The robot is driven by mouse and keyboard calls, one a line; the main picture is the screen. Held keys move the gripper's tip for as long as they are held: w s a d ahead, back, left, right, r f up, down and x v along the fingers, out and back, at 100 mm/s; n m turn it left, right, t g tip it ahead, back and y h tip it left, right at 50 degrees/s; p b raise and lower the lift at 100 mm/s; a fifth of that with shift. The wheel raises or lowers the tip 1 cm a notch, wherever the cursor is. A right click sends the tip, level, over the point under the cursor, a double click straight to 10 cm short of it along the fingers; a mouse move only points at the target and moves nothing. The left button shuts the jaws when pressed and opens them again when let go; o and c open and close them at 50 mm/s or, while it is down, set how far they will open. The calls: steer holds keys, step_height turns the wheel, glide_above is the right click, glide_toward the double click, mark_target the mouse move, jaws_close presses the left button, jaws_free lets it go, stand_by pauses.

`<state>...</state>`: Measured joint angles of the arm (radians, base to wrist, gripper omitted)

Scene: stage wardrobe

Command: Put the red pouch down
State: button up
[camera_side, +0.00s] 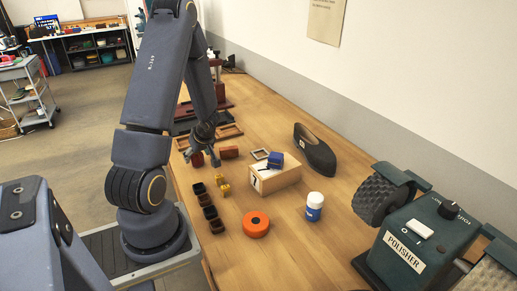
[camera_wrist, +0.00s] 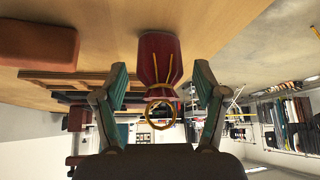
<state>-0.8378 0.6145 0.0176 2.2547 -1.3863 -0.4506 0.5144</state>
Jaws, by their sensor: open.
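The red pouch (camera_wrist: 159,58) is dark red with yellow cords and a yellow ring at its neck. In the wrist view it rests on the wooden table (camera_wrist: 215,15), between and beyond my gripper's spread fingers, with a visible gap on each side. My gripper (camera_wrist: 161,92) is open and holds nothing. In the side view my gripper (camera_side: 203,158) is low over the left part of the table, and the small red pouch (camera_side: 197,160) shows right beside its fingers, partly hidden.
A reddish-brown block (camera_side: 229,152) lies close to the pouch.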

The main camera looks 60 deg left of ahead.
steer(key=v, duration=1)
steer(key=w+d+r+m+t+h, duration=0.1)
steer(key=w+d+r+m+t, duration=0.3)
steer(key=w+d+r+t, duration=0.25)
steer(key=w+d+r+m+t+h, duration=0.1)
steer(key=w+d+r+m+t, duration=0.3)
steer(key=w+d+r, duration=0.45)
steer(key=s+d+r+m+h, duration=0.1)
steer(key=s+d+m+h, duration=0.2)
steer(key=d+m, duration=0.35)
steer(key=s+d+r+m+h, duration=0.2)
steer(key=d+m+h, duration=0.1)
steer(key=d, duration=0.6)
steer(key=s+f+m+g+y, duration=0.1)
steer(key=s+m+g, duration=0.2)
steer(key=s, duration=0.6)
steer(key=shift+s+a+y, duration=0.2)
steer(key=shift+a+y, duration=0.1)
